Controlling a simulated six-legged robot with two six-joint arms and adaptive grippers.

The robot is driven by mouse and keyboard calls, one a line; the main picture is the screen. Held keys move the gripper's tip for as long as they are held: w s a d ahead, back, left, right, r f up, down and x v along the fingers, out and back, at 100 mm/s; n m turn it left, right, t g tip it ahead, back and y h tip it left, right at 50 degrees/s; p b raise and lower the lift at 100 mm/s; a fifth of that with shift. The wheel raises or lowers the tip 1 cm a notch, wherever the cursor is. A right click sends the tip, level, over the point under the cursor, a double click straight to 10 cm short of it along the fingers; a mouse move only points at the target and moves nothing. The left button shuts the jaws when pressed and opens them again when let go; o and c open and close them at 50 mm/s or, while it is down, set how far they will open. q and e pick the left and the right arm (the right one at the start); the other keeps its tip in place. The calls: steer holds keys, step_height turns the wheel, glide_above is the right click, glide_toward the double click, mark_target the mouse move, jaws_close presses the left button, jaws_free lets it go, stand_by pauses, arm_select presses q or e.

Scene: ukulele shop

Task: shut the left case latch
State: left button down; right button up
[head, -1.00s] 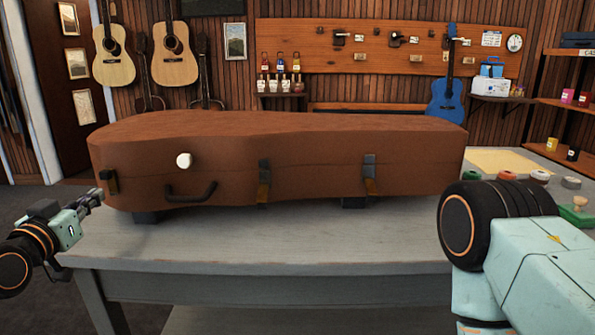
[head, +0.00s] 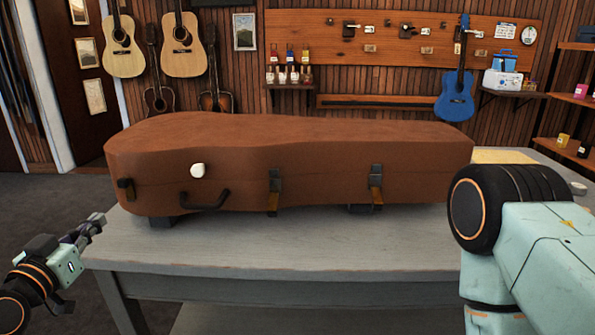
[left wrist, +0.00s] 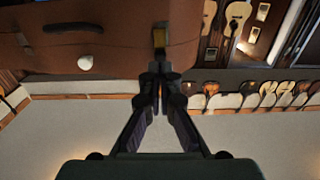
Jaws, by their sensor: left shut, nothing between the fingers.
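A brown instrument case (head: 320,160) lies closed on a grey table. The left case latch (head: 125,190) is a small dark piece with a brass part at the case's left end; whether it is shut is too small to tell. It also shows in the left wrist view (left wrist: 159,42), just beyond my fingertips. My left gripper (head: 98,220) is below and left of this latch in the head view, apart from it. In the left wrist view my left gripper (left wrist: 160,82) has its fingertips together, with nothing between them. My right gripper is out of the picture.
Two more latches, a middle one (head: 274,190) and a right one (head: 376,188), sit on the case front. A dark handle (head: 205,201) and a white knob (head: 198,170) are there too. The table (head: 250,255) is bare in front of the case.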

arm_select(q)
steer(key=s+p, duration=0.2)
steer(key=p, duration=0.1)
steer(key=shift+s+a, duration=0.15)
steer(key=shift+s, duration=0.25)
steer(key=shift+f, duration=0.1)
steer(key=s+d+f+n+g, duration=0.2)
steer(key=s+d+f+g, duration=0.35)
steer(key=f, duration=0.35)
steer(key=s+d+f+n+g, duration=0.2)
steer(key=s+d+f+g, duration=0.3)
steer(key=f, duration=0.4)
steer(key=s+d+f+m+g, duration=0.1)
steer(key=s+f+g, duration=0.1)
steer(key=s, duration=0.6)
steer(key=s+d+f+m+g, duration=0.1)
steer(key=s+f+g, duration=0.2)
steer(key=s+f, duration=0.2)
steer(key=s+d+f+g+y, duration=0.1)
steer(key=s+f, duration=0.3)
steer(key=s, duration=0.7)
steer(key=shift+s+m+g, duration=0.4)
steer(key=shift+g, duration=0.35)
steer(key=shift+d+f, duration=0.1)
